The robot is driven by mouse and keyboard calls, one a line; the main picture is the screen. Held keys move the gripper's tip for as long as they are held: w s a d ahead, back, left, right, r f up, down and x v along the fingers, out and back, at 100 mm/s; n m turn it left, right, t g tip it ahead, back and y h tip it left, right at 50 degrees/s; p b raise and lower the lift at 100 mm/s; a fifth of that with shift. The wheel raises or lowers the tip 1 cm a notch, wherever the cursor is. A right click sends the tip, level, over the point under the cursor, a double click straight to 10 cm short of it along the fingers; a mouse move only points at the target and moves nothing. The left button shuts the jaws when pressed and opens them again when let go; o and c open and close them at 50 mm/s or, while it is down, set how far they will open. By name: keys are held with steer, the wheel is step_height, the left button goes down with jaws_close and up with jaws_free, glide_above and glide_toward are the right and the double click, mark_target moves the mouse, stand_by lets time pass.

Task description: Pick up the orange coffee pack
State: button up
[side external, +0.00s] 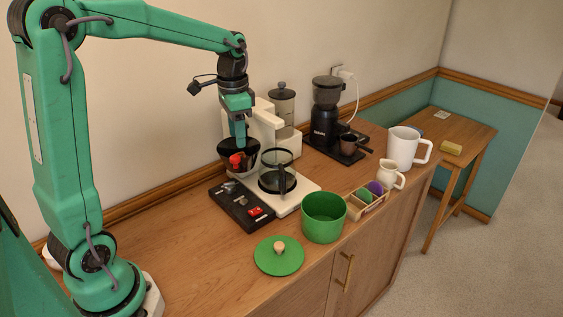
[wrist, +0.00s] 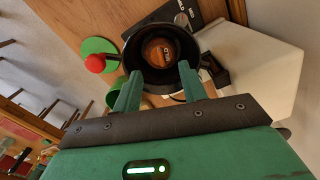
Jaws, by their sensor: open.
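In the wrist view, a round orange-brown pack with small lettering (wrist: 160,52), which looks like the orange coffee pack, lies inside a round black basket (wrist: 133,50). In the side external view, the basket (side external: 225,150) is at the front of the white coffee maker (side external: 262,122), and its inside is hidden. My gripper (side external: 238,142) points down over the basket. In the wrist view its two green fingers (wrist: 160,72) are apart, with nothing between them, on the near side of the pack. I cannot tell how far the tips are above it.
A red knob (side external: 236,160) sits at the basket's front. Below are a glass carafe (side external: 277,181) and a black switch box (side external: 240,205). A green pot (side external: 323,218), its lid (side external: 278,257) and a wooden holder with coloured packs (side external: 356,208) stand nearby. The counter's left part is clear.

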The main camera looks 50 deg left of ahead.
steer(key=shift+w+f, duration=0.1)
steer(key=shift+f, duration=2.5)
steer(key=c, duration=0.6)
